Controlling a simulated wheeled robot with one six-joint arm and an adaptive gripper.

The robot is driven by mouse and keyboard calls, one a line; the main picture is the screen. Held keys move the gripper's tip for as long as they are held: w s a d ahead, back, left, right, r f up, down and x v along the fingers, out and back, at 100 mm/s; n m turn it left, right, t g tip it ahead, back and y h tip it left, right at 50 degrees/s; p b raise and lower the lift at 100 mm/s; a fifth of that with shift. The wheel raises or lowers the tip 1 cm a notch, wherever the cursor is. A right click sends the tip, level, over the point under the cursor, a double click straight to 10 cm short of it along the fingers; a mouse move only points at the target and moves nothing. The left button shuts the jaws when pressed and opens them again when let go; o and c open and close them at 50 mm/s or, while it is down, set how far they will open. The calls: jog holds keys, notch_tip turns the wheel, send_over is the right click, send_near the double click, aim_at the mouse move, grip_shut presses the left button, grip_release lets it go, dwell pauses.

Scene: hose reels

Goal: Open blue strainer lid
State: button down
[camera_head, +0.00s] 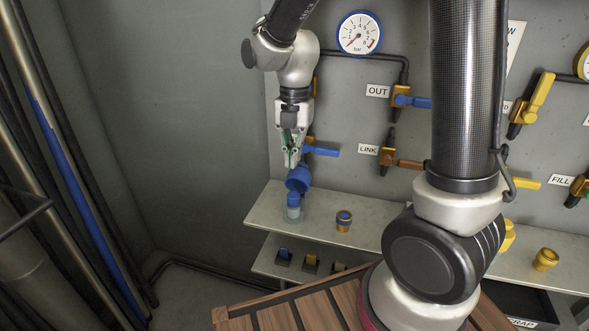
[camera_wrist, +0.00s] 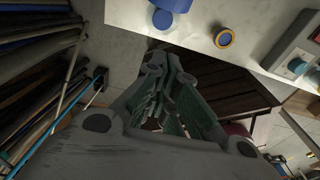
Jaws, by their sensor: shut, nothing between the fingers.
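A blue cup-shaped part (camera_head: 298,179), which looks like the strainer lid, shows at the left end of the shelf in the head view. I cannot tell whether it is open. A clear jar with a blue top (camera_head: 293,207) stands below it on the shelf. My gripper (camera_head: 292,160) is shut and empty, pointing down just above the blue part. Whether the fingertips touch it is unclear. In the wrist view, a blue body (camera_wrist: 172,5) and a round blue piece (camera_wrist: 162,19) show at the top edge, beyond my gripper (camera_wrist: 165,65).
The shelf (camera_head: 262,212) also holds a blue-and-yellow ring fitting (camera_head: 344,220) to the right. A blue valve handle (camera_head: 322,151) sticks out of the wall close to my gripper's right. A gauge (camera_head: 359,33) hangs higher. Space left of the shelf is free.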

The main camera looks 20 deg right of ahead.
aim_at(298, 172)
jog(key=f, duration=0.9)
jog(key=shift+w+d+f, duration=0.25)
jog(key=shift+w+d, duration=0.1)
jog(key=shift+w+d+r, duration=0.25)
jog(key=shift+w+d, duration=0.2)
jog(key=shift+w, duration=0.25)
jog(key=shift+w+d+r, duration=0.2)
jog(key=shift+w+d, duration=0.15)
jog(key=shift+w, duration=0.1)
jog(key=shift+w+d+r, duration=0.2)
jog(key=shift+w+d, duration=0.1)
jog(key=shift+w, duration=0.15)
